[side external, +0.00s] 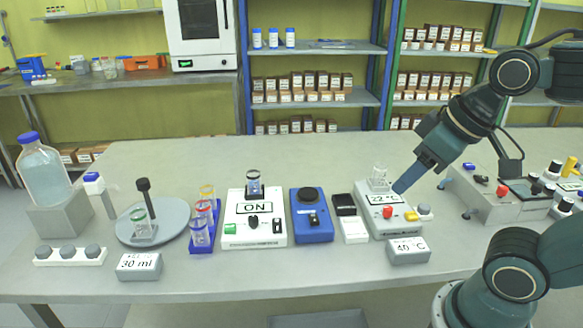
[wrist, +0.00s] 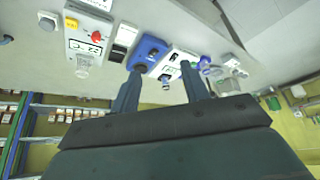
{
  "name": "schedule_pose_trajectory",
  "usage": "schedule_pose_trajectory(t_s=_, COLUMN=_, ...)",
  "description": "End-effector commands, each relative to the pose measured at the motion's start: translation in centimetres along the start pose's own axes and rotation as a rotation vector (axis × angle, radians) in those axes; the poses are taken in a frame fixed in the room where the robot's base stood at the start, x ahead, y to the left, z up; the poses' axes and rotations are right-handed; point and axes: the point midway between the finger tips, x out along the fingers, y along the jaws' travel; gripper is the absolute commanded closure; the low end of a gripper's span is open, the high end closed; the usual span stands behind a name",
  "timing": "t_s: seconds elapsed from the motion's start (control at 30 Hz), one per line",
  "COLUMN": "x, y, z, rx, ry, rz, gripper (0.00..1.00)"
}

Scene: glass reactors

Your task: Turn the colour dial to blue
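No dial marked with colours can be picked out for certain. A white hotplate-like box (side external: 376,226) reading 22 °C has a red knob (side external: 388,212), a yellow part (side external: 411,216) and a small white-and-blue knob (side external: 424,209) at its right. My gripper (side external: 399,189) is above this box's right edge, pointing down and left, apart from the knobs as far as I can tell. In the wrist view my gripper (wrist: 161,70) has its two fingers well apart, with nothing held between them. The red knob (wrist: 99,36) and the yellow part (wrist: 71,23) also show there.
A glass vessel (side external: 379,178) stands on the 22 °C box. A 40 °C sign block (side external: 408,251) is in front. A blue device (side external: 311,215) and a white ON device (side external: 254,220) stand left. A grey knobbed unit (side external: 485,195) is right. The table behind is clear.

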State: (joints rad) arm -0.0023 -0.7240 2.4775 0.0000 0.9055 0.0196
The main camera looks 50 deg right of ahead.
Motion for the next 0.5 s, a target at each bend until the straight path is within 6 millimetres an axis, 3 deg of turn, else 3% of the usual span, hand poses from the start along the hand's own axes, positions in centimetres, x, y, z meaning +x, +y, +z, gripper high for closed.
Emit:
schedule_pose_trajectory(t_s=0.17, x=0.0, y=-0.2, z=-2.1, rx=0.052, ry=-0.034, rz=-0.002, gripper=0.55)
schedule_pose_trajectory(t_s=0.5, x=1.4, y=-1.0, z=-8.6, rx=0.220, ry=-0.129, rz=0.006, gripper=0.55)
